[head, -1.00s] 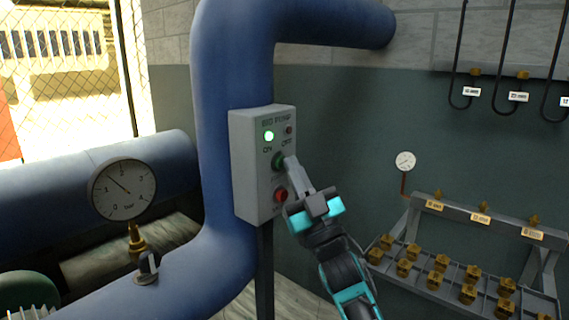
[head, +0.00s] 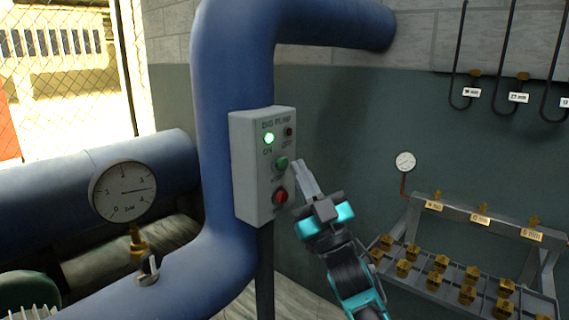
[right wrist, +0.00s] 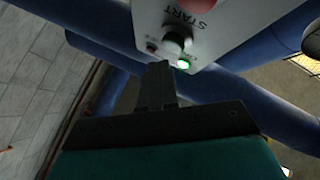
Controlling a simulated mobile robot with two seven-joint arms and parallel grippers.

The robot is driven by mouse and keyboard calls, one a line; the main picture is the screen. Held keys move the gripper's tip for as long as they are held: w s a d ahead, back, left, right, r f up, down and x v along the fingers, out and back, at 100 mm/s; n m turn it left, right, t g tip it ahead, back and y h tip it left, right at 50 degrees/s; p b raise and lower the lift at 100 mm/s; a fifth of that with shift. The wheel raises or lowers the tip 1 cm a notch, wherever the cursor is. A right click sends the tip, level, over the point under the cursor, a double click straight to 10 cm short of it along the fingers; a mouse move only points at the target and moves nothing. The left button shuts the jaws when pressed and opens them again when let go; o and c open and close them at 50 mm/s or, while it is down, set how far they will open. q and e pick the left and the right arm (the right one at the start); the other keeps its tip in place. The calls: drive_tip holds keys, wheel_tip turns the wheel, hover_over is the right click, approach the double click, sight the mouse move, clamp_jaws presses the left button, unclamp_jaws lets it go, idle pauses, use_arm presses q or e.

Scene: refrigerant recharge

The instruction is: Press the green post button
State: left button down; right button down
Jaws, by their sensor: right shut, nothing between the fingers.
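The green button (head: 281,163) sits on the front of a grey pump control box (head: 247,170), above a red button (head: 280,197). A green lamp (head: 268,138) marked ON is lit, and the small OFF lamp (head: 289,132) is dark. My right gripper (head: 299,167) is shut and empty, its fingertips just right of the green button with a small gap. In the right wrist view, the closed fingertips (right wrist: 160,70) are close to the button (right wrist: 175,43) by the START label, and the lit lamp (right wrist: 183,65) shows beside them. My left gripper is not in view.
The box is beside a thick blue pipe (head: 222,100). A pressure gauge (head: 123,191) stands on the lower pipe, its needle pointing right. At right, a rack (head: 480,219) holds several brass fittings, with a small gauge (head: 405,161) behind it. Hoses hang on the wall.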

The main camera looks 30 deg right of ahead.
drive_tip(key=s, duration=0.1)
drive_tip(key=s+d+p, duration=0.1)
drive_tip(key=s, duration=0.1)
drive_tip(key=s+d, duration=0.1)
drive_tip(key=shift+s, duration=0.35)
idle(0.8)
drive_tip(key=s+a+f+m+g, duration=0.1)
drive_tip(key=a+f+g, duration=0.25)
drive_tip(key=f, duration=0.85)
drive_tip(key=s+a+f+m+g, duration=0.15)
drive_tip(key=f+g, duration=0.35)
drive_tip(key=f, duration=0.6)
drive_tip(key=s+a+f+g, duration=0.3)
drive_tip(key=s+f, duration=0.3)
drive_tip(key=f, duration=0.2)
drive_tip(key=s+a+f+g, duration=0.4)
drive_tip(key=s+a+f, duration=0.1)
drive_tip(key=s+f, duration=0.2)
drive_tip(key=shift+f, duration=0.75)
